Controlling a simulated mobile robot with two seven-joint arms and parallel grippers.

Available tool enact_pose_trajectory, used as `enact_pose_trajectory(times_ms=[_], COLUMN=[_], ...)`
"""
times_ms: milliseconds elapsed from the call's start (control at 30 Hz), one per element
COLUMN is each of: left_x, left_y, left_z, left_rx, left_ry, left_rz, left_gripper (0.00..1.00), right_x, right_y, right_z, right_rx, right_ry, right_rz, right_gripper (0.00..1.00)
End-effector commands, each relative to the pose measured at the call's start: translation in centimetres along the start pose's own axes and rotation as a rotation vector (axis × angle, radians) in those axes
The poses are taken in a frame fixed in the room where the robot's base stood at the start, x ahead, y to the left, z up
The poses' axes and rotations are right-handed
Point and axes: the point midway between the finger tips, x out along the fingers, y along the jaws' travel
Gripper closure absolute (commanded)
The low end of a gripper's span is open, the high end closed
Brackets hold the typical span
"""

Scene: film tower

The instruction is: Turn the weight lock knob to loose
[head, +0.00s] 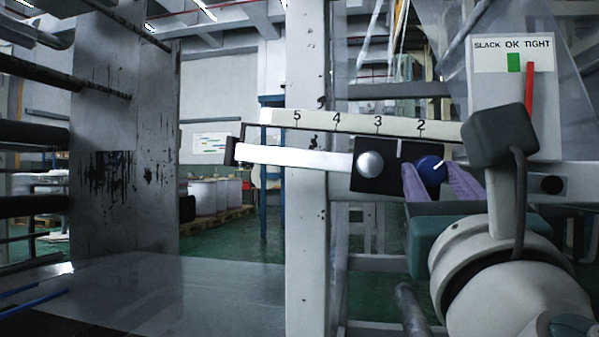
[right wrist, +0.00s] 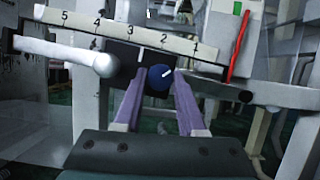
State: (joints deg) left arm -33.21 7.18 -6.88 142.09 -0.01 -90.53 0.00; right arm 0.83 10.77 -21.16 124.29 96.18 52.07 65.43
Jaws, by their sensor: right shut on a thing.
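The weight lock knob (head: 432,170) is a blue round knob with a white mark, on the black weight block (head: 383,184). In the right wrist view the knob (right wrist: 160,78) shows its mark tilted up to the right. My right gripper (head: 440,175) has its two purple fingers on either side of the knob, shut on it; the fingers (right wrist: 158,88) also show in the right wrist view. The scale (head: 345,122) above is numbered, and the block stands around 2 to 3. My left gripper is not in view.
A gauge board (head: 513,55) reads SLACK OK TIGHT; its red needle (head: 530,95) points toward TIGHT, right of the green OK mark. A pale upright post (head: 306,200) stands behind the lever arm (head: 295,157). Rollers and a stained plate (head: 125,150) are at left.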

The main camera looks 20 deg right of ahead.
Motion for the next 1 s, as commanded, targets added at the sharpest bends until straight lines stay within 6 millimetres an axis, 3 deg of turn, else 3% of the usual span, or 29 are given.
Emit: enact_pose_trajectory(times_ms=[367,1000], left_x=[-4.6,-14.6], left_y=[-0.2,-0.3], left_z=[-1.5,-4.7], left_rx=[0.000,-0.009], left_ry=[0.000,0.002], left_rz=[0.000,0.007], left_gripper=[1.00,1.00], right_x=[0.3,0.4], right_y=[-0.3,-0.7], right_z=[0.7,1.1], right_rx=[-0.243,-0.805], right_ry=[0.003,0.002], right_rz=[0.101,0.335], right_gripper=[1.00,1.00])
